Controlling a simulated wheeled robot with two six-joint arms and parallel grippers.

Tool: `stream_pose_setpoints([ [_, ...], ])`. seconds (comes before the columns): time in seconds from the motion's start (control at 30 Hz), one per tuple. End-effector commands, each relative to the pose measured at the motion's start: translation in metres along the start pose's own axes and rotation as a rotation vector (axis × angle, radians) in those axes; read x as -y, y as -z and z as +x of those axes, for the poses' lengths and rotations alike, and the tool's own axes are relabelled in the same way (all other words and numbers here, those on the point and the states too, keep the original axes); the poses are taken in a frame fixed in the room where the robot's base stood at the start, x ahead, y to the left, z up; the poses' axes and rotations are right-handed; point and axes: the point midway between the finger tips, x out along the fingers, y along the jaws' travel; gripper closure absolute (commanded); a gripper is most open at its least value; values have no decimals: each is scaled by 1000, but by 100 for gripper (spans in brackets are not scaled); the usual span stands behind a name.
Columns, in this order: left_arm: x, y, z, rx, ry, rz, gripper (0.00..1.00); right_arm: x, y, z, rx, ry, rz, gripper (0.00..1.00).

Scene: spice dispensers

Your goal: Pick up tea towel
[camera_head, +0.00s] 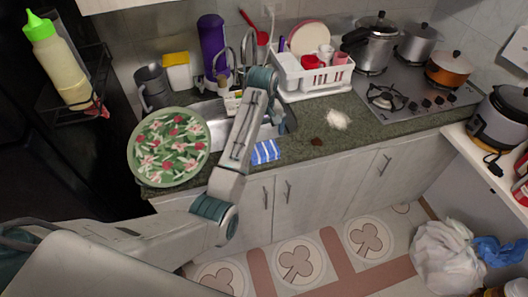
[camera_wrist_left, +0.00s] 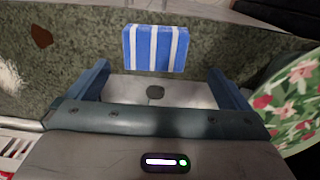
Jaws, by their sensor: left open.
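The tea towel (camera_head: 265,152) is blue with white stripes. It lies at the front edge of the green counter, just right of my left forearm. In the left wrist view the tea towel (camera_wrist_left: 155,48) is at the top centre, lined up with the gap between the fingers. My left gripper (camera_wrist_left: 157,77) is open and empty, its two blue fingers spread wide, and the towel appears just beyond the fingertips. I cannot tell the height between them. In the head view my forearm largely hides this gripper over the sink. My right gripper is not in view.
A round floral tray (camera_head: 168,147) stands left of my arm. The sink (camera_head: 213,122) is partly behind my forearm. A white dish rack (camera_head: 312,78) stands behind and right. Brown (camera_head: 316,141) and white (camera_head: 337,120) spills lie right of the towel.

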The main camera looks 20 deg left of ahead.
Motion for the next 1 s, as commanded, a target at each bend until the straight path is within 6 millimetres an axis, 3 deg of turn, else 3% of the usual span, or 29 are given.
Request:
stream_pose_setpoints([
  [0.07,-7,4,-8,7,4,-10,0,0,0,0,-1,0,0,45],
  [0.17,-10,5,-2,13,8,-17,0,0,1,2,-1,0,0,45],
  [0.3,-10,4,21,14,9,-18,0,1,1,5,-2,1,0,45],
  [0.67,-8,3,50,13,9,-17,0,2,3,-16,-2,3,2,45],
  [0.83,-6,1,72,14,9,-17,0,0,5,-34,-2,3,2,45],
  [1.0,-6,1,93,12,8,-16,0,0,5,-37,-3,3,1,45],
])
